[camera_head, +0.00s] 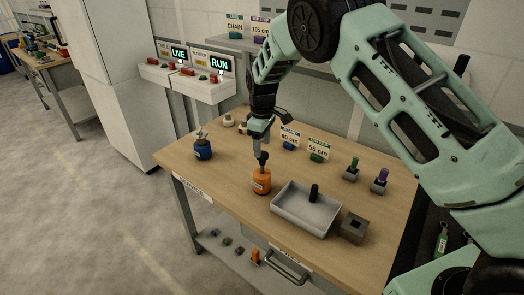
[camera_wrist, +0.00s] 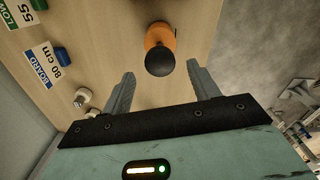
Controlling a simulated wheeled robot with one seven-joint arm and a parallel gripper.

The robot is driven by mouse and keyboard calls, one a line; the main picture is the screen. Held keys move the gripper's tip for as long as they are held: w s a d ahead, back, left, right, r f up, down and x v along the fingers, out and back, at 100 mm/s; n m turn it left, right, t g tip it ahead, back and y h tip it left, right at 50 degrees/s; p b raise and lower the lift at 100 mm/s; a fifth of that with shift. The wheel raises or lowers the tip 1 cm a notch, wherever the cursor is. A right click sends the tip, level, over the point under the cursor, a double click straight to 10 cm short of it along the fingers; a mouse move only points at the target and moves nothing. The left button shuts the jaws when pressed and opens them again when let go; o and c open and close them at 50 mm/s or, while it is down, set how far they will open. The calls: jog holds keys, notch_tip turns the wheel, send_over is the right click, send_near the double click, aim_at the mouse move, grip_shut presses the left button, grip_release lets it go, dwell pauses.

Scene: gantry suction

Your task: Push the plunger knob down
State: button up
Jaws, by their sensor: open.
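An orange canister (camera_head: 261,183) stands upright on the wooden bench, left of the grey tray. It carries a dark round plunger knob (camera_head: 262,156) on top. In the wrist view the knob (camera_wrist: 159,61) hides part of the orange canister (camera_wrist: 161,34) below it. My gripper (camera_head: 264,142) is above the canister, pointing down. In the wrist view my gripper (camera_wrist: 160,77) has its two grey fingers apart, with the knob showing between and slightly beyond their tips. Nothing is held. I cannot tell whether the fingers touch the knob.
A grey tray (camera_head: 291,214) with a black upright peg stands right of the canister, beside a dark square block (camera_head: 353,228). A blue canister (camera_head: 203,149) stands at the left. Green and purple knobs (camera_head: 381,179) are at the right. Bare bench lies left of the orange canister.

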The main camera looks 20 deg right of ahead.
aim_at(262, 153)
jog(key=shift+f+p, duration=0.7)
jog(key=shift+f, duration=1.85)
